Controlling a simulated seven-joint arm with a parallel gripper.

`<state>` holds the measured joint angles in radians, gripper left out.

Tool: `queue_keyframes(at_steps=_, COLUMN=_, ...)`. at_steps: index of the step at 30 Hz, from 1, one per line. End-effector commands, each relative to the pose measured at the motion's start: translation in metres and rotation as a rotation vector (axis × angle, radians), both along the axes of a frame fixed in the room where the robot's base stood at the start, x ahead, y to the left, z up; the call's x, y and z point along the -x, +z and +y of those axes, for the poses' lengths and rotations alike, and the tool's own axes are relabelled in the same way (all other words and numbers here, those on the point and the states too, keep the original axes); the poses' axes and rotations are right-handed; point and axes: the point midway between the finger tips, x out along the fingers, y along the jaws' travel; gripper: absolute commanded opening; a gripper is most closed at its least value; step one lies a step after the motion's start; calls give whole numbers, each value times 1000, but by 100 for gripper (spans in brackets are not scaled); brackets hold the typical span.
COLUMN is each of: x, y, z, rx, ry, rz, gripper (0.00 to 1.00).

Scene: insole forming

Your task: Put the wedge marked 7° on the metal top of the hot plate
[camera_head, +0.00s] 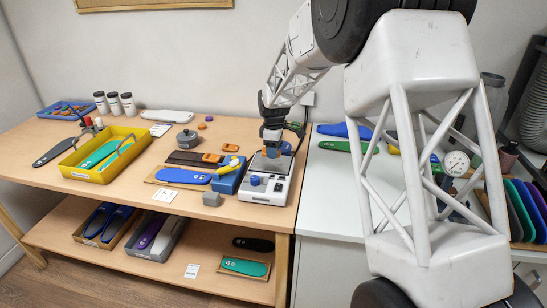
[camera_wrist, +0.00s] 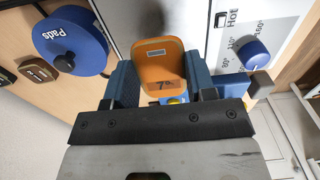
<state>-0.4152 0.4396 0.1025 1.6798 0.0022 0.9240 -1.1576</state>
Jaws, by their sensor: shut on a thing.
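The hot plate (camera_head: 267,187) is a pale box with a blue knob near the front edge of the wooden table. Its dark metal top (camera_head: 260,164) shows partly under my gripper (camera_head: 272,148), which points down over it. In the wrist view, my gripper (camera_wrist: 163,80) is shut on the orange wedge marked 7 (camera_wrist: 158,62), one blue finger on each side. The wedge is over the hot plate, whose panel (camera_wrist: 232,35) shows "Hot" and a blue knob. I cannot tell whether the wedge touches the metal top; my gripper hides its lower part.
A round blue thing marked "Pads" (camera_wrist: 70,42) is left in the wrist view. A blue box (camera_head: 229,176) with a yellow-handled tool stands left of the hot plate. Other orange wedges (camera_head: 212,158) lie behind. A yellow tray (camera_head: 107,172) is further left.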

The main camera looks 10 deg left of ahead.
Motion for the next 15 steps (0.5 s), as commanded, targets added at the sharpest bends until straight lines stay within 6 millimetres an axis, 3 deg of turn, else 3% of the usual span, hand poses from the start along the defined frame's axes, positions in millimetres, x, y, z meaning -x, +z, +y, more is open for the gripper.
queue_keyframes(at_steps=10, x=0, y=-1, z=0, rx=0, ry=0, rz=0, gripper=29)
queue_keyframes(at_steps=15, x=0, y=-14, z=0, rx=0, ry=0, rz=0, gripper=29)
